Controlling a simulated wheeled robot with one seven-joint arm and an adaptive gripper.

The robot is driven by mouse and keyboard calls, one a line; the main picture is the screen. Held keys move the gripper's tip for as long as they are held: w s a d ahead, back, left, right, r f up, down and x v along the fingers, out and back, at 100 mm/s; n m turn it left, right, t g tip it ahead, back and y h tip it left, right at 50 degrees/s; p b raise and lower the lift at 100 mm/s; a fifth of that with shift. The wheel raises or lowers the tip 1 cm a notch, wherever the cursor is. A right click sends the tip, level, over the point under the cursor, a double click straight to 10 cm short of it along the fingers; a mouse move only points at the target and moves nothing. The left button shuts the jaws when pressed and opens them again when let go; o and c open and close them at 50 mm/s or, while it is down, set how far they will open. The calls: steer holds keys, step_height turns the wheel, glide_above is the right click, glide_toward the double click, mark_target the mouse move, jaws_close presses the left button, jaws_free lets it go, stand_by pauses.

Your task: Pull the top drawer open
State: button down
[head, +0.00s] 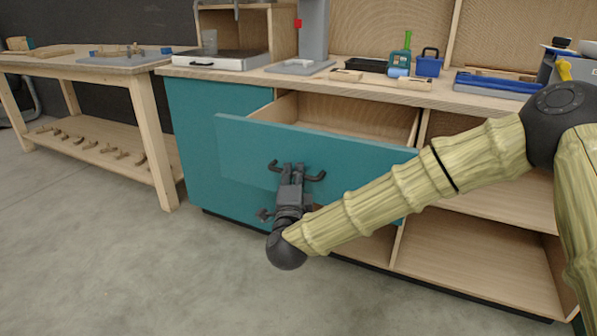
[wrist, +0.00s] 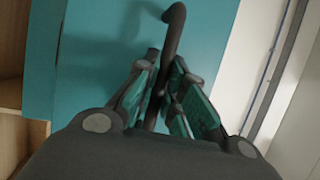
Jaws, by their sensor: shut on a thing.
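The top drawer (head: 245,134) has a teal front and stands pulled out of the teal cabinet, with its wooden inside showing in the head view. Its dark bar handle (head: 316,177) sits on the front; both ends show beside my gripper. My gripper (head: 293,170) is shut on the handle from the front. In the wrist view, the handle (wrist: 174,22) runs down between the two fingers of my gripper (wrist: 163,95), with the teal drawer front (wrist: 100,50) behind. The handle's middle is hidden by the fingers.
The worktop (head: 330,82) above holds a green-handled tool, a blue box (head: 429,63) and blue trays. Open wooden shelves (head: 480,250) lie right of and below the drawer. A wooden bench (head: 150,125) stands at left. The grey floor in front is clear.

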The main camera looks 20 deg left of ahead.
steer(key=c, duration=1.8)
jaws_free()
steer(key=shift+a, duration=0.1)
steer(key=shift+o, duration=0.2)
steer(key=shift+s, duration=0.1)
steer(key=v, duration=1.2)
